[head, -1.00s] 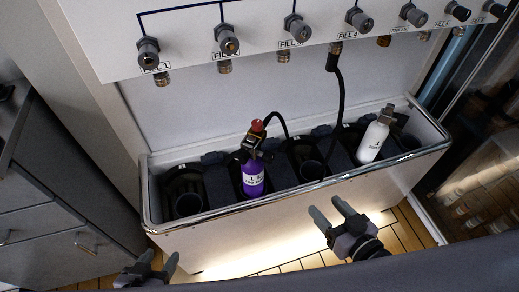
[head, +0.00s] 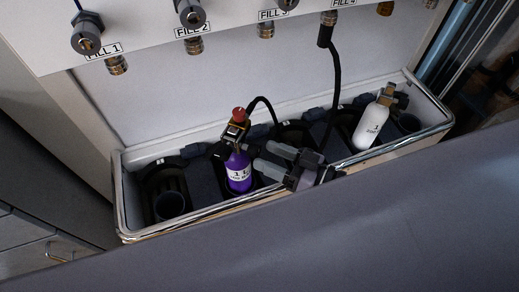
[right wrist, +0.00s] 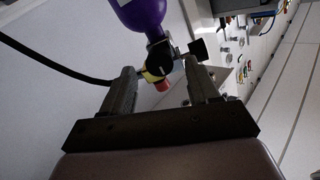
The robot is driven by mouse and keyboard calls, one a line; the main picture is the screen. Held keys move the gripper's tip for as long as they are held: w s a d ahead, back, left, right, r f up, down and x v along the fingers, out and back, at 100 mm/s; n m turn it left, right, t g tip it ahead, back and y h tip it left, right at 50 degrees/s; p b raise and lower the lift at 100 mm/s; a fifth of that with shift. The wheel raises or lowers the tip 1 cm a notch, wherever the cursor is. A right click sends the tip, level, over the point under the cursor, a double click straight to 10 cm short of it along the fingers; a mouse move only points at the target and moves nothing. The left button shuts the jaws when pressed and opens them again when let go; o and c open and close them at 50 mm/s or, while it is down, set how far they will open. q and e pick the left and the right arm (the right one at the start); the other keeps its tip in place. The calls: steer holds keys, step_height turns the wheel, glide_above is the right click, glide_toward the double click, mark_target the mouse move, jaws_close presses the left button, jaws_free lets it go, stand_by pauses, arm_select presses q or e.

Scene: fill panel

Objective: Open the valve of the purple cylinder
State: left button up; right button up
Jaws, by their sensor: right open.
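The purple cylinder (head: 239,178) stands in a slot of the trough, with a white label. Its valve (head: 236,130) has a red knob (head: 238,114) on top, and a black hose meets it. My right gripper (head: 266,160) is open beside the cylinder, to its right, fingers pointing at it. In the right wrist view the purple cylinder (right wrist: 142,12) hangs in from the top. The valve (right wrist: 158,62), red knob (right wrist: 161,86) and a black side knob (right wrist: 198,48) lie around the gap between the open fingertips (right wrist: 160,70). Contact cannot be told. My left gripper is not in view.
The trough (head: 122,215) has a metal rim and several dark slots. A white cylinder (head: 371,127) stands at its right. Above is the fill panel (head: 140,35) with knobs and fittings. A black hose (head: 336,85) hangs from FILL 4.

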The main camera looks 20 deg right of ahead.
mark_target(259, 152)
steer(key=shift+x, duration=1.55)
steer(key=c, duration=1)
steer(key=shift+c, duration=0.2)
